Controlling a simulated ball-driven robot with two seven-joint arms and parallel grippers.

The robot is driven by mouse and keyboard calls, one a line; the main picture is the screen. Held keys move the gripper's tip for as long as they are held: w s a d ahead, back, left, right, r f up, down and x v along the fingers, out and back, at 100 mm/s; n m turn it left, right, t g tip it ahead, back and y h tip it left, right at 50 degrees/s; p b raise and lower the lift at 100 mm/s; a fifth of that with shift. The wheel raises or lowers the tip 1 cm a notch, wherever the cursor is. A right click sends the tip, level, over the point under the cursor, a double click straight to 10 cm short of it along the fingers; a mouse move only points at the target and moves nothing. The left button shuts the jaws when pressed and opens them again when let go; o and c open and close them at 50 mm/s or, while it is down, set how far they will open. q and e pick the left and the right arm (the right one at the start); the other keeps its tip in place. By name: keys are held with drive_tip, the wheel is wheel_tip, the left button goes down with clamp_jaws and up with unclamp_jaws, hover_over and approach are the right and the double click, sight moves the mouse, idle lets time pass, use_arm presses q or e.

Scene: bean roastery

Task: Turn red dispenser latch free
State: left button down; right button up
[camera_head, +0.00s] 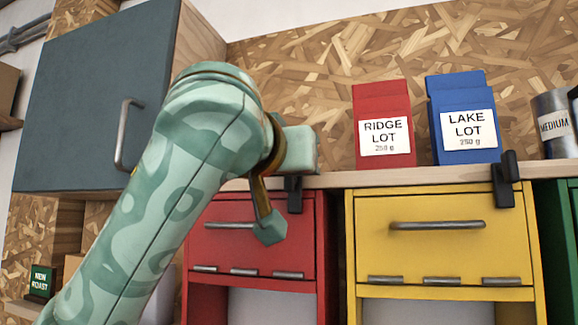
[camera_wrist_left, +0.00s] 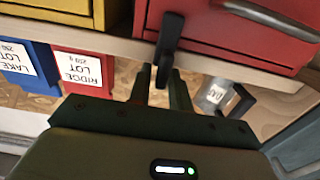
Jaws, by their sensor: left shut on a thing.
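The red dispenser (camera_head: 254,242) hangs under the wooden shelf, with its red front also at the top of the left wrist view (camera_wrist_left: 225,38). Its black latch (camera_head: 294,196) sits at the shelf edge, at the dispenser's top right; my arm hides its upper part. In the left wrist view the latch (camera_wrist_left: 169,45) crosses the shelf edge and lies over the red front. One end is between the fingers of my left gripper (camera_wrist_left: 160,88), which is shut on it. My right gripper is out of view.
A yellow dispenser (camera_head: 440,250) with its own black latch (camera_head: 504,180) hangs to the right. A red bag (camera_head: 382,100) and a blue bag (camera_head: 460,95) stand on the shelf (camera_head: 345,179), with a grey can (camera_head: 553,122) at far right. A dark cabinet (camera_head: 85,110) hangs at upper left.

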use_arm(q)
drive_tip(key=shift+m, duration=0.3)
drive_tip(key=m+b, duration=0.1)
drive_tip(key=m, duration=0.3)
drive_tip(key=d+m+b, duration=0.1)
drive_tip(key=m, duration=0.4)
drive_tip(key=f+m+b, duration=0.1)
drive_tip(key=m+b, duration=0.1)
drive_tip(key=m, duration=0.2)
drive_tip(key=shift+s+d+f+m, duration=0.1)
drive_tip(key=shift+s+d+m, duration=0.15)
drive_tip(key=shift+m, duration=0.05)
drive_tip(key=shift+f+m, duration=0.15)
drive_tip(key=shift+m, duration=0.8)
drive_tip(key=shift+f+m, duration=0.1)
drive_tip(key=shift+m, duration=0.85)
drive_tip(key=shift+d+f, duration=0.1)
drive_tip(key=c, duration=1.5)
unclamp_jaws()
drive_tip(key=shift+s, duration=0.1)
